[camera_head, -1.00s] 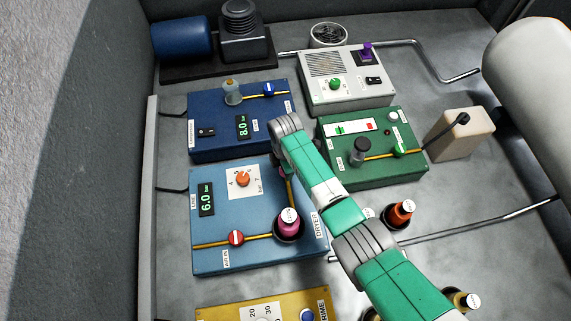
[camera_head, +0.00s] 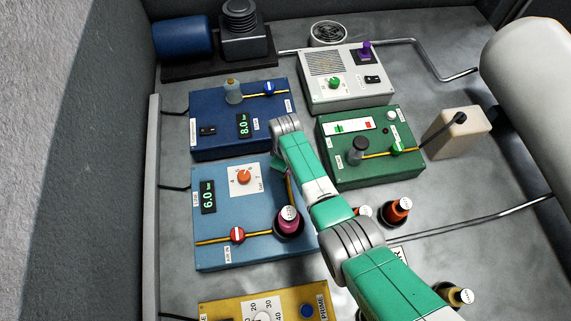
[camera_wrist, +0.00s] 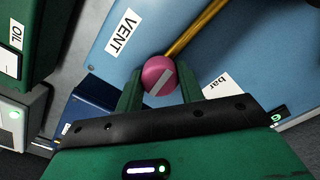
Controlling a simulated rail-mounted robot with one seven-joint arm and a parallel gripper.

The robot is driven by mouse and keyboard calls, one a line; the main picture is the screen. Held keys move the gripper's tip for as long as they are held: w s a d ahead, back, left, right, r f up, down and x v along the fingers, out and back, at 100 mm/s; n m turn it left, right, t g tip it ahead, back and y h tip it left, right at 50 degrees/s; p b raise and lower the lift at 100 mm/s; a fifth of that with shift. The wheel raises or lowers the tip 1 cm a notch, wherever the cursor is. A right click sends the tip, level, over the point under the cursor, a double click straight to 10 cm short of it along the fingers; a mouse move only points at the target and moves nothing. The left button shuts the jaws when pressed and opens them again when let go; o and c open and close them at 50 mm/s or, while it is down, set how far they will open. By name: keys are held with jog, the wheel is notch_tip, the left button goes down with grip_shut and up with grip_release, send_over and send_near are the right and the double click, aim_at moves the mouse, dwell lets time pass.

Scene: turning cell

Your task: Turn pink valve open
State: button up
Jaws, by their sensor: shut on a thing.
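The pink valve (camera_wrist: 154,86) is a round knob with a pale bar across its top, at the end of a yellow pipe (camera_wrist: 196,29) on the light blue box (camera_wrist: 115,60). A VENT label is beside it in the wrist view. The bar looks roughly in line with the pipe. My gripper (camera_wrist: 161,79) has its dark green fingers on both sides of the knob, shut on it. In the head view my arm hides most of the valve, and my gripper (camera_head: 278,162) shows only in part above the box's upper right edge.
The light blue box also carries a red valve (camera_head: 237,234), an orange dial (camera_head: 243,176) and a dark pink-labelled bottle (camera_head: 289,222). A dark blue box (camera_head: 225,140) is behind, a green box (camera_head: 350,172) to the right.

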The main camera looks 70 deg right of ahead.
jog(key=shift+m, duration=0.7)
jog(key=o, duration=1)
notch_tip(320, 180, up, 8)
jog(key=p, duration=0.2)
jog(key=shift+p, duration=0.35)
